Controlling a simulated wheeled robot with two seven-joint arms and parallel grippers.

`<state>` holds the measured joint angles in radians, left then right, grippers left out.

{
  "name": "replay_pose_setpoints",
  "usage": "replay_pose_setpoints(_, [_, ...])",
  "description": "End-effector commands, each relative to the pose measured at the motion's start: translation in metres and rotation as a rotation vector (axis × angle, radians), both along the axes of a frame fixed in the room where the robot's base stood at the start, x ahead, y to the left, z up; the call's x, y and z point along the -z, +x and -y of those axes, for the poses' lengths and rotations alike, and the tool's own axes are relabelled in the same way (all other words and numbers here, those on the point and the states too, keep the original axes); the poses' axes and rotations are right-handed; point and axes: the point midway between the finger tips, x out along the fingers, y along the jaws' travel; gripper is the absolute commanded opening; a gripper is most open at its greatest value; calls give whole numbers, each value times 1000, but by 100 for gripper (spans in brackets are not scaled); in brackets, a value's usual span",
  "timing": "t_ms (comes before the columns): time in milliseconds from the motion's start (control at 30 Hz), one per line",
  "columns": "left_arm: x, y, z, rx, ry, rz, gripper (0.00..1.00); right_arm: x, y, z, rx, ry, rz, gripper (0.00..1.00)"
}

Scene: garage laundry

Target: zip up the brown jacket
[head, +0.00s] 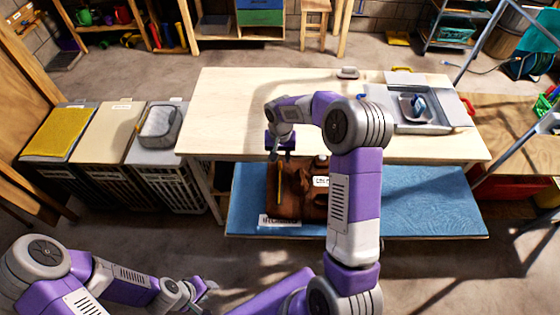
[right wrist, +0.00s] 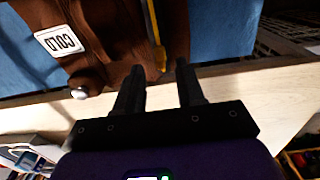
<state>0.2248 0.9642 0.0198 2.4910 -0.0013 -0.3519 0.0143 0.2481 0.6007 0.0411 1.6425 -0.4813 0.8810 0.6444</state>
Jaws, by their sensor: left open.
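The brown jacket (head: 290,190) lies on the blue board below the pale tabletop, partly hidden by my right arm. It carries a white tag (head: 321,181), and a yellow strip runs along it. In the right wrist view the jacket (right wrist: 100,45) fills the upper left, with the tag reading "COLD" upside down and the yellow strip (right wrist: 152,30) ending near the fingertips. My right gripper (head: 280,154) points down at the jacket's far edge; its fingers (right wrist: 159,66) are apart, and contact cannot be told. My left gripper (head: 208,289) is open and empty, low at the left.
The pale tabletop (head: 230,110) stands behind and above the blue board (head: 425,200). A metal sink (head: 440,118) is set in at its right. Several laundry bins, one with a yellow top (head: 60,132), stand at left. Bare floor lies in front.

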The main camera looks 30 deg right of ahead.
Motion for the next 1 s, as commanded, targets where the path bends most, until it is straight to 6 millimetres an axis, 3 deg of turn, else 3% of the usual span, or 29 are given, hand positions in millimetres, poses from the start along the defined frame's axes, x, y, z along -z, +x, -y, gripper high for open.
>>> replay_pose_setpoints(200, [2,0,0,0,0,0,43,25,0,0,0,1,-1,38])
replay_pose_setpoints(533, [2,0,0,0,0,0,43,28,0,0,0,1,1,38])
replay_pose_setpoints(800, [2,0,0,0,0,0,43,28,0,0,0,1,1,0])
replay_pose_setpoints(1000, [2,0,0,0,0,0,43,28,0,0,0,1,1,0])
